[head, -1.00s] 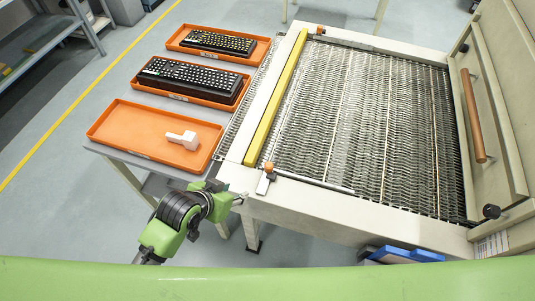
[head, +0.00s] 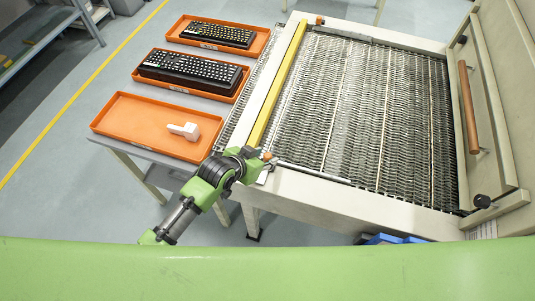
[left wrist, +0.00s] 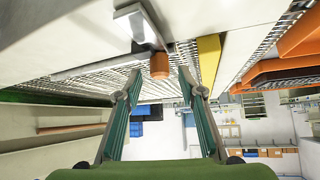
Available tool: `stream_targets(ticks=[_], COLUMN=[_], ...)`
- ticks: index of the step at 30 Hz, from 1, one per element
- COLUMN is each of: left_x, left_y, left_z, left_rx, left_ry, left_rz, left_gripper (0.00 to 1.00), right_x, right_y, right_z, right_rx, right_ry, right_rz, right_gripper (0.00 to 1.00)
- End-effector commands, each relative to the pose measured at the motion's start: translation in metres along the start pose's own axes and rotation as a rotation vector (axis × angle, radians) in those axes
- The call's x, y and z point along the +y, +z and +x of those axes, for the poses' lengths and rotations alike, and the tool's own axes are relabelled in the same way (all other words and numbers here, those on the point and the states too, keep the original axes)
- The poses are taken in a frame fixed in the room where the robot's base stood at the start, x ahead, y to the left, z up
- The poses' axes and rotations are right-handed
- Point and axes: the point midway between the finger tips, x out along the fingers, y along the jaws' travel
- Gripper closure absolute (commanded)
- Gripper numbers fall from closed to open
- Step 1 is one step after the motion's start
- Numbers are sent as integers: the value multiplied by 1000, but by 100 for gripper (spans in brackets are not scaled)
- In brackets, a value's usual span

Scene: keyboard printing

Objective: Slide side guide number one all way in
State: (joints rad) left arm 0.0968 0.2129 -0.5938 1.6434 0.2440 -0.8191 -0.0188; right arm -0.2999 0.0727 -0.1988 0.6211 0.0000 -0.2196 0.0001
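The yellow side guide (head: 278,85) runs along the left edge of the machine's metal mesh belt (head: 365,110); it also shows in the left wrist view (left wrist: 209,58). An orange knob (head: 267,156) sits near the guide's near end, on a light metal bracket; in the left wrist view the knob (left wrist: 159,66) hangs from the bracket (left wrist: 136,25). My left gripper (head: 259,160) is at this near knob. In the left wrist view its fingers (left wrist: 160,82) are apart, with the knob in line between their tips. Contact cannot be told. My right gripper is not in view.
A second orange knob (head: 319,20) is at the far end. Left of the machine, a table holds orange trays; two carry black keyboards (head: 190,72), and the near tray (head: 125,115) holds a white part (head: 184,130). The machine's raised cover (head: 490,100) stands on the right.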

Motion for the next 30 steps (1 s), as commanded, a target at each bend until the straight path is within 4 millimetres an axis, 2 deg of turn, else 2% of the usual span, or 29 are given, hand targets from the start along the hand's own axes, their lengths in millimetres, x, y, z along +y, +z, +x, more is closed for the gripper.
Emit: stream_targets(ticks=[3,7,19,20,23,24,30], left_x=[0,0,0,0,0,0,-2], left_y=[0,-1,0,0,0,0,-3], left_z=[14,24,29,29,29,29,33], left_rx=[-1,1,1,1,1,1,2], left_ry=[0,0,0,0,0,0,-1], left_rz=[-1,1,1,1,1,1,1], left_gripper=[64,64,64,69,95,100,100], right_x=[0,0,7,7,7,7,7], right_y=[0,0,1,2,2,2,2], right_z=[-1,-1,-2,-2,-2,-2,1], right_rx=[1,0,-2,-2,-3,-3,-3], right_ry=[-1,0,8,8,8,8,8], right_rz=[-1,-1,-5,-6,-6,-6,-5], right_gripper=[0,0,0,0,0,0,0])
